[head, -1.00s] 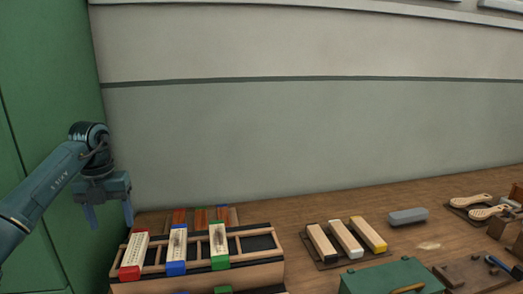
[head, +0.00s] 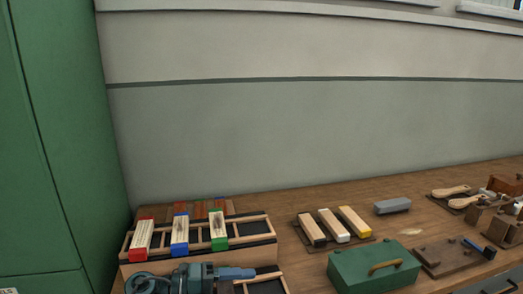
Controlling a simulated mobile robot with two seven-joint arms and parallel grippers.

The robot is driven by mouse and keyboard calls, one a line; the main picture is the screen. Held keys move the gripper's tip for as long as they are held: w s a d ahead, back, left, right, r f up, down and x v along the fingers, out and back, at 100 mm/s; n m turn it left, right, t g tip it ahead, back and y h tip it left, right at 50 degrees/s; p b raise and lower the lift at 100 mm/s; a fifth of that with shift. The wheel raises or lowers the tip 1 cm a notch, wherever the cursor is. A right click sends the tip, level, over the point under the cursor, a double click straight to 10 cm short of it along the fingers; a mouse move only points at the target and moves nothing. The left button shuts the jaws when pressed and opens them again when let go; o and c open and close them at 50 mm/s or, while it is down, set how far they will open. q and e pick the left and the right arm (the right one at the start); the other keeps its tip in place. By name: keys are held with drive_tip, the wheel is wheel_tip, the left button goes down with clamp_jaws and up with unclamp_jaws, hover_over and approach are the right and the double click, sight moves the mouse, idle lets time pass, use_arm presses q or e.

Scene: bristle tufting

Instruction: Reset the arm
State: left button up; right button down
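My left arm shows low at the bottom left, in front of the wooden rack (head: 255,226). Its blue-grey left gripper (head: 246,273) lies sideways there, fingers towards the right. I see the fingers edge-on, so the gap between them is hidden, and nothing shows in them. In the rack lie three pale brush blocks: one with a red end (head: 142,235), one with a blue end (head: 180,232) and one with a green end (head: 219,227). My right gripper is not in view.
A dark mat holds blocks with black (head: 312,229), white (head: 334,225) and yellow (head: 355,221) ends. A grey block (head: 392,206) lies beyond. A green toolbox (head: 375,268) stands front centre. Wooden brushes (head: 452,190) and tools crowd the right. A green cabinet (head: 60,150) bounds the left.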

use_arm(q)
drive_tip(key=s+a+f+n+t+y, duration=0.3)
drive_tip(key=s+a+f+n+y, duration=0.2)
drive_tip(key=n, duration=1)
drive_tip(key=s+a+f+n+t+y, duration=0.4)
drive_tip(key=s+f+n+y, duration=0.4)
drive_tip(key=s+f+n, duration=0.4)
drive_tip(key=s+n, duration=0.2)
drive_tip(key=n, duration=0.1)
drive_tip(key=shift+s+a+f+t+p, duration=0.15)
drive_tip(key=shift+s+a+t+p, duration=0.15)
drive_tip(key=shift+s+a+p, duration=0.1)
